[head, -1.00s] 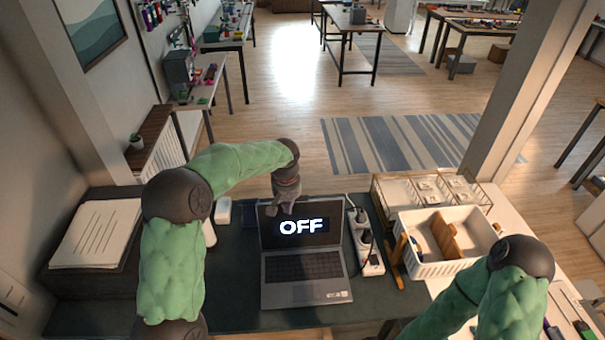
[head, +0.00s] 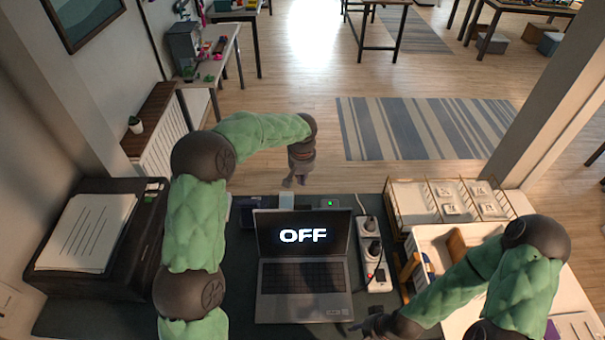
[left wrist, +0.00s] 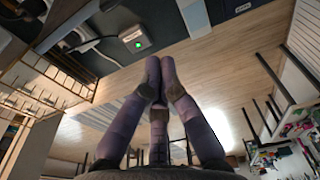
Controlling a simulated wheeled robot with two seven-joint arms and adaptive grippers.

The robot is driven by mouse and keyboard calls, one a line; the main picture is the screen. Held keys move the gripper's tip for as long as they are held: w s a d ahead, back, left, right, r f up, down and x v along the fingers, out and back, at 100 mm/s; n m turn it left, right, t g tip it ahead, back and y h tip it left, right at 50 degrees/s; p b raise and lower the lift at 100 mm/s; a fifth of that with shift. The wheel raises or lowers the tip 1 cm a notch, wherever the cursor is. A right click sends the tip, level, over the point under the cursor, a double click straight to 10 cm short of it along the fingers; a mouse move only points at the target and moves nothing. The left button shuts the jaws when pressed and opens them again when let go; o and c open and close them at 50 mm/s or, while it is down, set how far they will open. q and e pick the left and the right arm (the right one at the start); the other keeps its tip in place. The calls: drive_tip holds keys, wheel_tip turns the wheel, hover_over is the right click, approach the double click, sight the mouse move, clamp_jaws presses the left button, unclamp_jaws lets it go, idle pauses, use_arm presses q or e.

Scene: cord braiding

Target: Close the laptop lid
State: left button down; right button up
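The laptop stands open on the dark desk, its lid (head: 268,236) raised and the screen reading OFF. Its keyboard base (head: 303,306) lies flat toward me. My left gripper (head: 294,183) is in the air beyond the lid's top edge, apart from it and pointing down. In the left wrist view my left gripper's fingers (left wrist: 160,68) come together at the tips with nothing between them. My right gripper (head: 358,325) is low, just right of the laptop's front corner. It is small and dark, so its opening cannot be made out.
A power strip (head: 374,275) with plugs stands right of the laptop. A small box with a green light (head: 333,202) sits behind the lid and shows in the left wrist view (left wrist: 134,40). A printer (head: 128,255) is at left, a white basket (head: 432,262) at right.

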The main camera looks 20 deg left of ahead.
use_arm(q)
drive_tip(key=shift+s+d+f, duration=0.25)
drive_tip(key=shift+s+f, duration=0.55)
drive_tip(key=shift+f, duration=0.3)
drive_tip(key=shift+s+d+f, duration=0.2)
drive_tip(key=shift+s+f, duration=0.6)
drive_tip(key=shift+f, duration=0.3)
